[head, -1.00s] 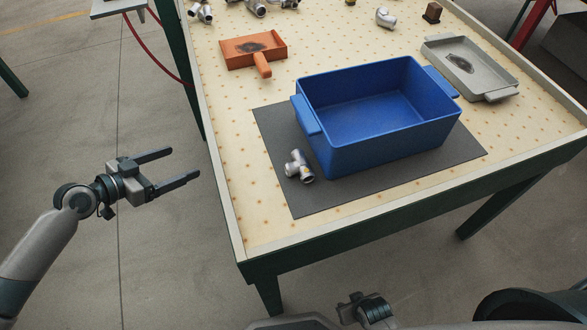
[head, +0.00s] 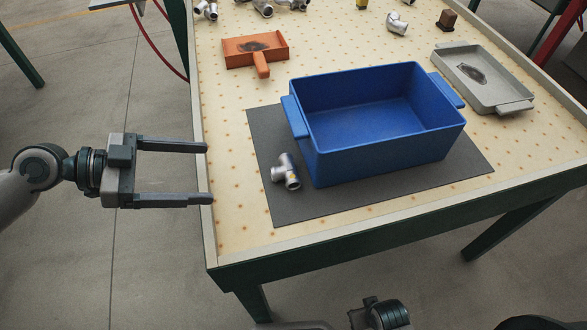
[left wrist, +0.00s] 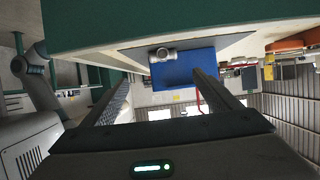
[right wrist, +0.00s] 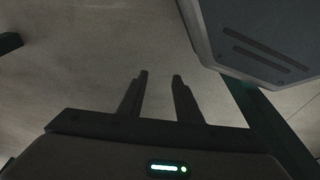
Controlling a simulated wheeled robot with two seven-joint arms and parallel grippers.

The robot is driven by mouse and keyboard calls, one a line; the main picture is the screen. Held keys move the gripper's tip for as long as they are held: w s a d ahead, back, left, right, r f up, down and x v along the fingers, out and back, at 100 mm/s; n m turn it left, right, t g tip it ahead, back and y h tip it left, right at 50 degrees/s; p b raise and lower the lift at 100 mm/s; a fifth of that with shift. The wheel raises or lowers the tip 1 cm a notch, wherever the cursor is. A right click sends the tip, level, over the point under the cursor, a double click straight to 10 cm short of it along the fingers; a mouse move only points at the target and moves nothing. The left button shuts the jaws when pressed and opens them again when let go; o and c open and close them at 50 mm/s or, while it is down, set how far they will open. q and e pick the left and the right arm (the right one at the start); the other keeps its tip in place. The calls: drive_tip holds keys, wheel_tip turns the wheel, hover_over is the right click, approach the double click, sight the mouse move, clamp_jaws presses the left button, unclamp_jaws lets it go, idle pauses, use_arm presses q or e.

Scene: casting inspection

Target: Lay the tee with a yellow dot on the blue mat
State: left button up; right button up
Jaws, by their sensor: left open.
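A silvery tee (head: 286,171) lies on a dark grey mat (head: 385,194), left of a blue tub (head: 385,145). A small yellowish spot may show on the tee, but it is too small to be sure. The tee also shows in the left wrist view (left wrist: 163,54) in front of the blue tub (left wrist: 185,70). I see no blue mat. My left gripper (head: 209,172) is open and empty, its fingertips at the table's left edge, apart from the tee. My right gripper (right wrist: 161,76) is open and empty over bare floor in the right wrist view.
An orange tray (head: 240,57) with a handle and a grey tray (head: 492,92) hold dark patches. Several metal fittings (head: 263,8) lie at the back, one (head: 396,23) nearer the right. A brown block (head: 446,20) stands there. A raised rim (head: 205,130) borders the table.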

use_arm(q)
drive_tip(key=shift+a, duration=0.15)
drive_tip(key=shift+w+d+f, duration=0.1)
drive_tip(key=shift+d, duration=0.35)
drive_tip(key=p, duration=0.3)
approach(272, 173)
drive_tip(key=x, duration=0.5)
drive_tip(key=shift+d, duration=0.2)
drive_tip(key=shift+w+d+f, duration=0.1)
drive_tip(key=shift+d+f, duration=0.15)
drive_tip(key=shift+d, duration=0.05)
use_arm(e)
wheel_tip(272, 173, down, 7)
drive_tip(key=s, duration=0.2)
drive_tip(key=shift+d, duration=0.3)
drive_tip(key=shift+s+f, duration=0.1)
